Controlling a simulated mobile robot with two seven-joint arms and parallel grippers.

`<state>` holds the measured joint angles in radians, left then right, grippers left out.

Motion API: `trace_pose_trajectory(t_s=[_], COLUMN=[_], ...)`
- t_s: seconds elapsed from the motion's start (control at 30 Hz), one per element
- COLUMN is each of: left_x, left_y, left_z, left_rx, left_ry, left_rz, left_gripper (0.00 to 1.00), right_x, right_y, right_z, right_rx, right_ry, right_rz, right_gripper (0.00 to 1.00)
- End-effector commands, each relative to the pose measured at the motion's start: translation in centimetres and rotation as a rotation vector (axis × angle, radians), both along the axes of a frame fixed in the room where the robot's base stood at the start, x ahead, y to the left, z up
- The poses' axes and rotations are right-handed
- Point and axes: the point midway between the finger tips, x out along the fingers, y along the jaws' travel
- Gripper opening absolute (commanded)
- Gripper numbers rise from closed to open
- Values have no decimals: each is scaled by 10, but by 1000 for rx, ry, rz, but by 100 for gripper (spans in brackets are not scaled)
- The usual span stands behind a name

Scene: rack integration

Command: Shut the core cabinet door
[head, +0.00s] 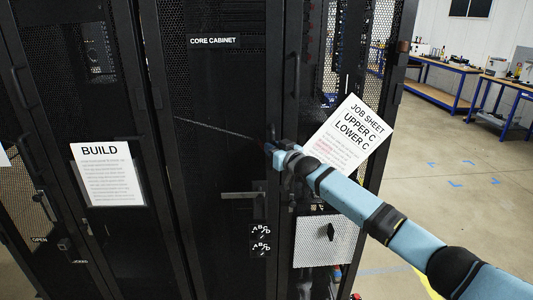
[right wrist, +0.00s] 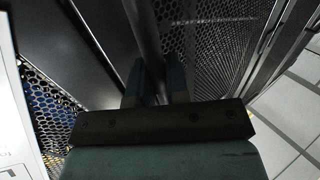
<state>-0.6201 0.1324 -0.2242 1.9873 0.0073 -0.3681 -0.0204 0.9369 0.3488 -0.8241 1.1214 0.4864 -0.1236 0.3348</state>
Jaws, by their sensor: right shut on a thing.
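The core cabinet door (head: 205,130) is a tall black panel in the middle of the head view, with a "CORE CABINET" label (head: 213,41) near its top. My right gripper (head: 276,148) is at the door's right edge, about mid-height. It is shut on what looks like that edge. In the right wrist view, the two fingers (right wrist: 155,78) stand on either side of a dark upright edge. The exact contact is dark and partly hidden by the gripper. I cannot tell how far the door stands from its frame. My left gripper is not in view.
A tilted white job sheet (head: 348,134) is behind my right arm. A perforated light panel (head: 325,241) is below it. Black cabinets with a "BUILD" sheet (head: 108,173) stand at the left. Blue-framed workbenches (head: 437,83) are at the far right, with open floor (head: 440,150) before them.

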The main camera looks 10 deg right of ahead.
Motion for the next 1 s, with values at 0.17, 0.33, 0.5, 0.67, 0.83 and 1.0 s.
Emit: trace_pose_trajectory(t_s=[0.17, 0.33, 0.5, 0.67, 0.83, 1.0], left_x=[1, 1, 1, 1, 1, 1], left_y=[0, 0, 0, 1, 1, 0], left_z=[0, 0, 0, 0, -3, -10], left_rx=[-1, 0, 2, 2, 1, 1], left_ry=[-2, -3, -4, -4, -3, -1], left_rz=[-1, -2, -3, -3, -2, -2], left_gripper=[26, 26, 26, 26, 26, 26], right_x=[4, 4, 4, 3, -8, -36], right_y=[-7, -7, -6, -6, -11, -26], right_z=[-1, -2, -1, -1, -3, -5], right_rx=[-1, -1, -1, 0, 3, 1], right_ry=[2, 3, 2, 2, 1, 2], right_rz=[10, 10, 10, 11, 12, 11], right_gripper=[0, 29, 40, 40, 40, 40])
